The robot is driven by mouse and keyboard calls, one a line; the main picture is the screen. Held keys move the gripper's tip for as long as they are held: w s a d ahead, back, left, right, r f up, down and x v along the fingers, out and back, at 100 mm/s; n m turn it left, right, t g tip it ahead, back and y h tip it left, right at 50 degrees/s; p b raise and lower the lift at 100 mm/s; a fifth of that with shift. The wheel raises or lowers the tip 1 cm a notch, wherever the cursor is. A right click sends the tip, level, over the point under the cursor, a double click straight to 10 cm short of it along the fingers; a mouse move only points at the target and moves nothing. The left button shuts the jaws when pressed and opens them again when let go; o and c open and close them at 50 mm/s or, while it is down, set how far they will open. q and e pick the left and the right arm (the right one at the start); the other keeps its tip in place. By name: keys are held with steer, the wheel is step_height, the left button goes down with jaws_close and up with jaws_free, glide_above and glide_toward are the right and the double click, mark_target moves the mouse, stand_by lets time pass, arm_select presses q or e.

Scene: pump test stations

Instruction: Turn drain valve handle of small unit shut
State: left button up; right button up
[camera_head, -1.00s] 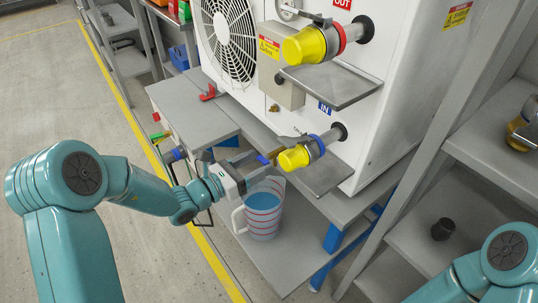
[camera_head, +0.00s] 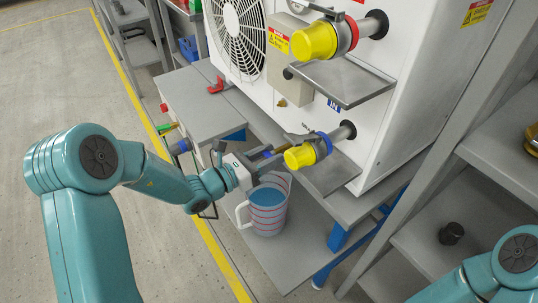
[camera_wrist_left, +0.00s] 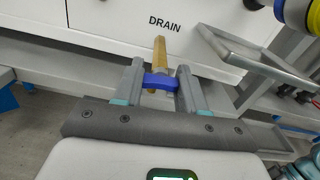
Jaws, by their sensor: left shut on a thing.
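The drain valve is a brass stem on the white unit's front, below the word DRAIN in the left wrist view (camera_wrist_left: 159,50). Its blue handle (camera_wrist_left: 158,81) lies crosswise between the fingers of my left gripper (camera_wrist_left: 159,88). The gripper is shut on the handle, with one grey finger on each side. In the head view, my left gripper (camera_head: 262,160) reaches the unit's lower front, above a clear jug (camera_head: 268,212) of blue liquid, and largely hides the handle. My right gripper is out of view; only part of that arm shows at the lower right.
The white unit (camera_head: 410,95) stands on a grey bench. Two yellow couplings (camera_head: 314,41) (camera_head: 300,157) stick out above metal drip trays (camera_head: 345,80). The jug stands on a lower shelf (camera_head: 300,262), close under my left gripper. Open floor (camera_head: 60,80) lies left of the yellow line.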

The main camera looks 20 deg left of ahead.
arm_select(q)
steer(key=shift+f+m+b, duration=0.2)
steer(key=shift+m+b, duration=0.2)
steer(key=shift+b, duration=0.05)
steer(key=shift+r+m, duration=0.1)
steer(key=shift+m, duration=0.2)
steer(key=shift+r, duration=0.15)
steer(key=o, duration=1.1)
steer(key=shift+d, duration=0.1)
steer(key=shift+c, duration=0.2)
steer(key=p+v, duration=0.2)
steer(key=v, duration=1.4)
steer(key=shift+a, duration=0.2)
steer(key=shift+s, duration=0.15)
